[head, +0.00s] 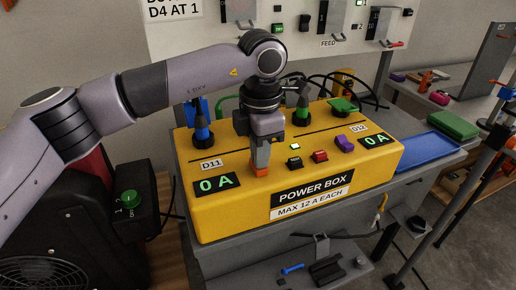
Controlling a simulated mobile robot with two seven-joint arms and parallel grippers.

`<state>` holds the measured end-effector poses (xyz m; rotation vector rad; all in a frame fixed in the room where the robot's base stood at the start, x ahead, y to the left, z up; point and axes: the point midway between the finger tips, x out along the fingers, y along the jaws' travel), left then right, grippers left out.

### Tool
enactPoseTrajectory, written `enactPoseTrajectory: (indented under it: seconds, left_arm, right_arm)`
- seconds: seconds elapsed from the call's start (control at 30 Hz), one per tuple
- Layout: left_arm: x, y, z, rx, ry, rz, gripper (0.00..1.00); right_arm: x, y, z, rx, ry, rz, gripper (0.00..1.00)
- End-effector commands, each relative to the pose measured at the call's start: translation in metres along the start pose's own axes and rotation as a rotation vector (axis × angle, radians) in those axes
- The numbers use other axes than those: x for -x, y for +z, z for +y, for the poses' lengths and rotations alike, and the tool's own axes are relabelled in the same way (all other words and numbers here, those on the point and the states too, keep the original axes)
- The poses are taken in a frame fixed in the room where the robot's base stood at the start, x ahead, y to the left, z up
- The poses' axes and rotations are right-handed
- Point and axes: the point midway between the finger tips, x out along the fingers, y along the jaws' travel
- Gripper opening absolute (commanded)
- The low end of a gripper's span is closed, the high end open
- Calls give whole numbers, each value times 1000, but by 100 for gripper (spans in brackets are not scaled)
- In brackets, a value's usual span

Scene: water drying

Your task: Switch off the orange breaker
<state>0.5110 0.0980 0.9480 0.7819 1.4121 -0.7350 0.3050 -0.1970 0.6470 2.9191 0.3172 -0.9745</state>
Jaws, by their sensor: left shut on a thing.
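The orange breaker (260,171) is on the sloping front of the yellow power box (225,218), right of the left display (217,184), which reads 0 A. My left gripper (261,157) points down from above and is shut on the orange breaker. Its fingers hide the breaker's upper part, so I cannot tell which way it is set. The right display (376,141) also reads 0 A. My right gripper is not in view.
Plugs with cables stand on top of the box. A blue tray (428,150) lies to the right.

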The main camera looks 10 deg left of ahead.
Motion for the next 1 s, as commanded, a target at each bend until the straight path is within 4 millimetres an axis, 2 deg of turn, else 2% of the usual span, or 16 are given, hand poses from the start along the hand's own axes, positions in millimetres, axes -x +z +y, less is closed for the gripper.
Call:
enactPoseTrajectory:
  seconds: [0.03,0.2,0.37,0.57,0.73,0.9,1.0]
  left_arm:
    - [-8,0,-6,-9,-16,12,0]
    - [-8,0,-6,-9,-16,12,0]
    - [5,-1,-5,-9,-14,9,0]
    - [46,-2,0,-4,-2,0,0]
    - [82,-2,0,-2,2,-3,0]
    - [116,-2,0,0,1,-3,0]
    - [129,-2,0,0,2,-1,0]
  right_arm:
    - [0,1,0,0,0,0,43]
    - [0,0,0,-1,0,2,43]
    - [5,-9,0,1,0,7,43]
    - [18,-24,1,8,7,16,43]
    - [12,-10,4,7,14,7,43]
    - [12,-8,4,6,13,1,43]
    - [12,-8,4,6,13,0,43]
